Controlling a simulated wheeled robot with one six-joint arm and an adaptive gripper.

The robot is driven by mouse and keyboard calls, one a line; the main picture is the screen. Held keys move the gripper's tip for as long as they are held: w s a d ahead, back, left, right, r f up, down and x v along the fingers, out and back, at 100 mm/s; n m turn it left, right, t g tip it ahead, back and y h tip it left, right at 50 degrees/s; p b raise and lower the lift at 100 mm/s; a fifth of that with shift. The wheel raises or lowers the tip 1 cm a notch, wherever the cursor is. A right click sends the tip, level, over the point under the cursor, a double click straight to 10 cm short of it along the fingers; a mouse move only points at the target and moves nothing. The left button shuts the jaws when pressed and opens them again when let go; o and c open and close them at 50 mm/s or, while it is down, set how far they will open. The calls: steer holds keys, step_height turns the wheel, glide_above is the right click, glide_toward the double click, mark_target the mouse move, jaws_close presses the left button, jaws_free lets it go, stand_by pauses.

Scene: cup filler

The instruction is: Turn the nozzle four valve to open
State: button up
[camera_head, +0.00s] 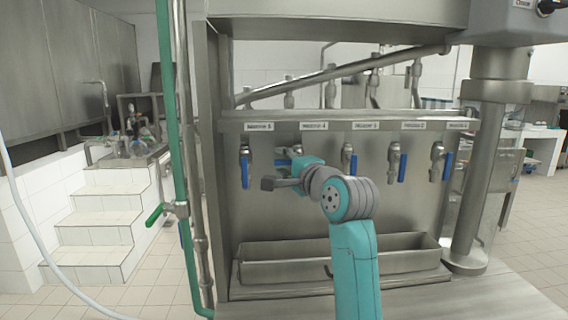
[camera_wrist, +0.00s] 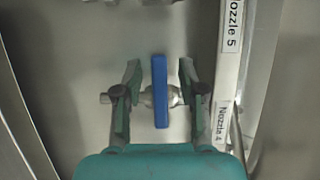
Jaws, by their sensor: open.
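The nozzle four valve has a blue handle (camera_wrist: 160,92) on a metal tap. In the wrist view the handle lies crosswise to the tap body, between my gripper's (camera_wrist: 160,70) two fingers. The fingers are open, one on each side of the handle, with a gap on both sides. In the head view my gripper (camera_head: 284,170) is in front of the tap under the second label from the left, covering most of it. The "Nozzle 4" label (camera_wrist: 222,122) shows at right in the wrist view.
The nozzle 5 tap's blue handle (camera_head: 245,172) hangs down left of my gripper. Other taps, including the third one (camera_head: 347,156), line the panel to the right. A metal trough (camera_head: 340,262) sits below. A green pipe (camera_head: 178,130) stands at left.

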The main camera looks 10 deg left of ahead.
steer(key=shift+w+a, duration=0.15)
jaws_close()
